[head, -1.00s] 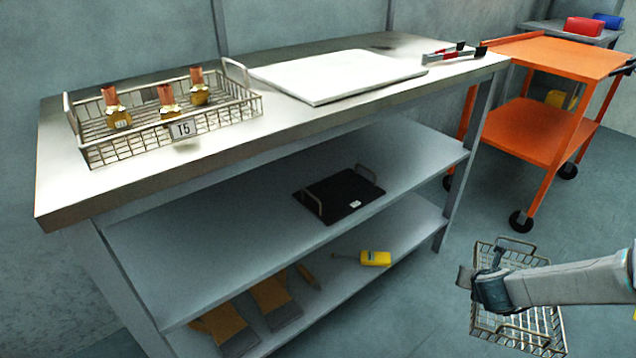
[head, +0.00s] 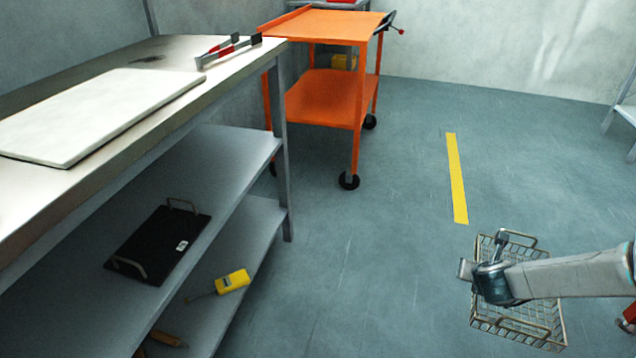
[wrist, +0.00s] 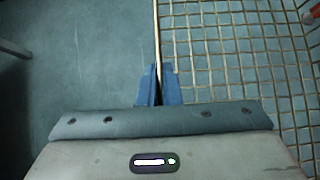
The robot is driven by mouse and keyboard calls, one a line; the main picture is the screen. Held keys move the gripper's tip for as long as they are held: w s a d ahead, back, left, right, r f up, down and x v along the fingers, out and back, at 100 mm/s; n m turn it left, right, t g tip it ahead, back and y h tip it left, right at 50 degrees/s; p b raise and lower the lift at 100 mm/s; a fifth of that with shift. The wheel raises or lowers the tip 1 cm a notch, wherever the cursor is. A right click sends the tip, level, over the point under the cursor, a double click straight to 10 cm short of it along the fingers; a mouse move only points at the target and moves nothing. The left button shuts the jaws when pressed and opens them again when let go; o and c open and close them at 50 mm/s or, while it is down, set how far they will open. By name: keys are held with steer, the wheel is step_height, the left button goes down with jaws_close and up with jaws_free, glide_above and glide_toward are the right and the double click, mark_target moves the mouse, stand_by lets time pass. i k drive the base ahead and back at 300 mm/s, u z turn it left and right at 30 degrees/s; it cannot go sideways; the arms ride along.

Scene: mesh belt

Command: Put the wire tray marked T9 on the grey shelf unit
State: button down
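A wire tray (head: 540,318) hangs under my gripper (head: 492,262) at the lower right of the head view, above the floor. It has a wire handle at each end and looks empty. In the wrist view the blue fingers of my gripper (wrist: 158,88) are closed on the rim of the wire tray (wrist: 235,60), whose mesh spreads to the right. No T9 label is readable on it. A grey shelf end (head: 622,112) shows at the far right edge of the head view; I cannot tell whether it is the grey shelf unit.
An orange cart (head: 325,95) stands behind. Floor with a yellow stripe (head: 456,178) is clear.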

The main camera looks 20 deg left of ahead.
mark_target(212, 165)
steer(key=z, duration=0.45)
steer(key=i, duration=1.15)
steer(key=u, duration=2.55)
